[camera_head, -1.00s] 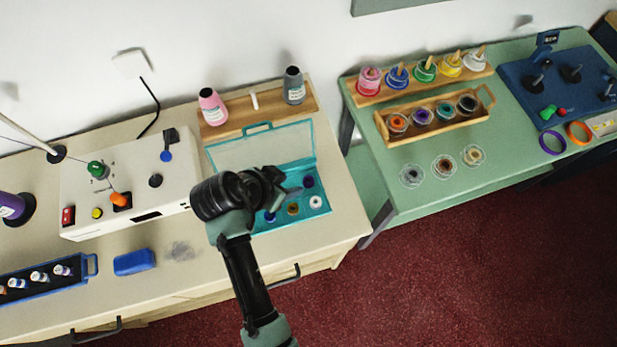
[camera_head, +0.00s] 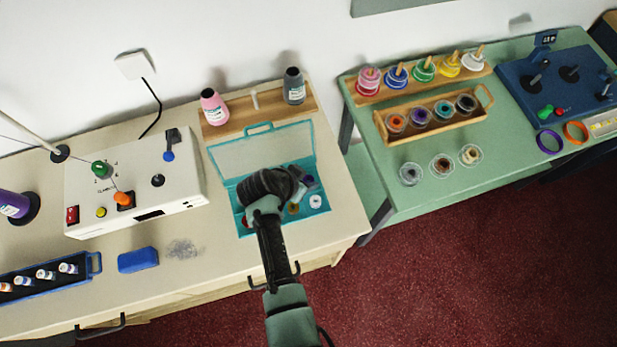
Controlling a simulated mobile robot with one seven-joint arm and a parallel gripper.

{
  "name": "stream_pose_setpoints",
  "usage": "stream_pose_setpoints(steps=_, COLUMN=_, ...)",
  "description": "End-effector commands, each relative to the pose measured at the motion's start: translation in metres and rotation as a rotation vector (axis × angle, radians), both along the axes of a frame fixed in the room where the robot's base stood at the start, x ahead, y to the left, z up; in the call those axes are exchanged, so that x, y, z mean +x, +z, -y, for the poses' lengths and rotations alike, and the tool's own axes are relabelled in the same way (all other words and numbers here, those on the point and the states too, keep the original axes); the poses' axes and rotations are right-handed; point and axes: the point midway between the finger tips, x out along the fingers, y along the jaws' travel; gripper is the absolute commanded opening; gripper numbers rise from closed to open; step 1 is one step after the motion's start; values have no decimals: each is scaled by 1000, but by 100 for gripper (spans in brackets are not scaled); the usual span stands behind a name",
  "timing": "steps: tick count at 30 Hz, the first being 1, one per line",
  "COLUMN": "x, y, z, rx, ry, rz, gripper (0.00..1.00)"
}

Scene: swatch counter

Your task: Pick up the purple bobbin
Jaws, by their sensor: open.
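A dark purple-blue bobbin (camera_head: 309,181) lies in the right part of the open teal box (camera_head: 327,191) on the cream counter, partly hidden by my gripper. My gripper (camera_head: 301,185) is low over the box, close beside this bobbin in the picture; I cannot tell whether they touch. Its fingers are open, dark and partly hidden by the wrist, with nothing visible between them. A clearly purple spool (camera_head: 421,115) stands in the wooden tray on the green table, far from my gripper.
A white bobbin (camera_head: 316,202) and a partly hidden gold one (camera_head: 293,208) lie in the box. Its clear lid (camera_head: 235,158) stands open behind. A pink bottle (camera_head: 213,105) and a grey bottle (camera_head: 294,87) stand at the back. A white machine (camera_head: 135,185) is left.

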Motion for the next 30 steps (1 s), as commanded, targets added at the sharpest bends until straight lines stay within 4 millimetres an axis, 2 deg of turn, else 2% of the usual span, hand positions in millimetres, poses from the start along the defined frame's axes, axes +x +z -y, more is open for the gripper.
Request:
stream_pose_setpoints(steps=10, x=2, y=-4, z=2, rx=1, ry=1, rz=1, gripper=41)
stream_pose_setpoints(steps=17, x=2, y=-4, z=2, rx=0, ry=0, rz=0, gripper=0)
stream_pose_setpoints(steps=30, x=2, y=-1, z=2, rx=0, ry=0, rz=2, gripper=0)
